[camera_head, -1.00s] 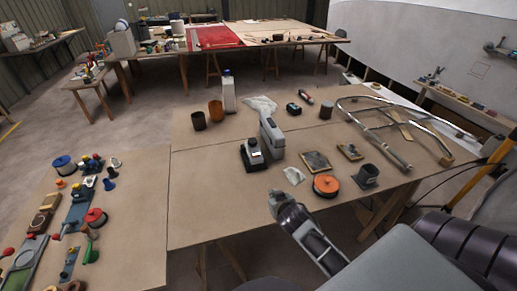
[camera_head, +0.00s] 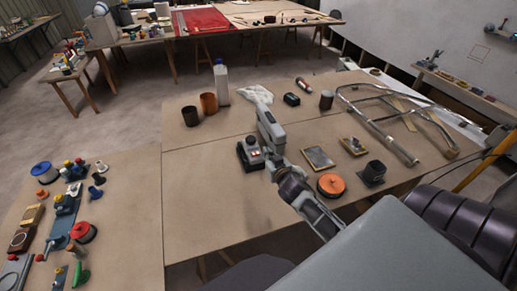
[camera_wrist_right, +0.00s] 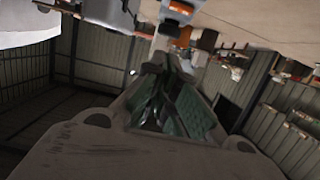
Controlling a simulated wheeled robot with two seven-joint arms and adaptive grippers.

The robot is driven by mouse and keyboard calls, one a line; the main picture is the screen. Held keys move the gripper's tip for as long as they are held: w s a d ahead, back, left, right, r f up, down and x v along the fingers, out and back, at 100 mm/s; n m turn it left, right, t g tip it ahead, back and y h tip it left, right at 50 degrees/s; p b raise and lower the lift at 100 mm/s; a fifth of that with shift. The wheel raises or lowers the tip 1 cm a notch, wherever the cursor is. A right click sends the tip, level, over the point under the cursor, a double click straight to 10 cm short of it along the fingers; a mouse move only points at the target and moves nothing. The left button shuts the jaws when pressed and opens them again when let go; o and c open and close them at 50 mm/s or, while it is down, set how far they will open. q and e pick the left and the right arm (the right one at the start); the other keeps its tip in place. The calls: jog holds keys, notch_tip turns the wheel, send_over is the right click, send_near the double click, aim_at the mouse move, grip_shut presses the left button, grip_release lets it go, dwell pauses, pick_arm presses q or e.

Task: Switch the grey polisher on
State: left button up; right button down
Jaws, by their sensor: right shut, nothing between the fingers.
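A grey upright machine, which looks like the grey polisher (camera_head: 264,122), stands near the middle of the table. A dark boxy unit (camera_head: 250,155) with a grey top and a small red-and-white patch on its front sits just left of it. I cannot tell whether the two are one piece. My right gripper (camera_head: 273,162) is shut and empty, close in front of the grey machine and beside the dark unit; whether it touches is unclear. Its closed fingers show in the right wrist view (camera_wrist_right: 160,68). The gripper and arm cover the machine's lower part. My left gripper is out of view.
An orange disc (camera_head: 331,184), a black holder (camera_head: 373,173) and a flat framed plate (camera_head: 318,158) lie right of my arm. Brown cups (camera_head: 209,103) and a white bottle (camera_head: 221,82) stand behind left. A metal tube frame (camera_head: 385,120) fills the right.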

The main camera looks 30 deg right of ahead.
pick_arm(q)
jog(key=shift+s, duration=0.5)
pick_arm(e)
jog(key=p, duration=0.1)
send_over(255, 154)
jog(key=s+d, duration=0.1)
jog(key=s, duration=0.1)
jog(key=shift+d+f, duration=0.15)
jog(key=shift+f, duration=0.95)
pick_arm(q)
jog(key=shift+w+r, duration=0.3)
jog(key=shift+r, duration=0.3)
pick_arm(e)
jog(key=shift+w+f, duration=0.1)
jog(key=shift+f, duration=2)
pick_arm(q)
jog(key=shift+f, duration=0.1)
pick_arm(e)
jog(key=shift+w+f, duration=0.1)
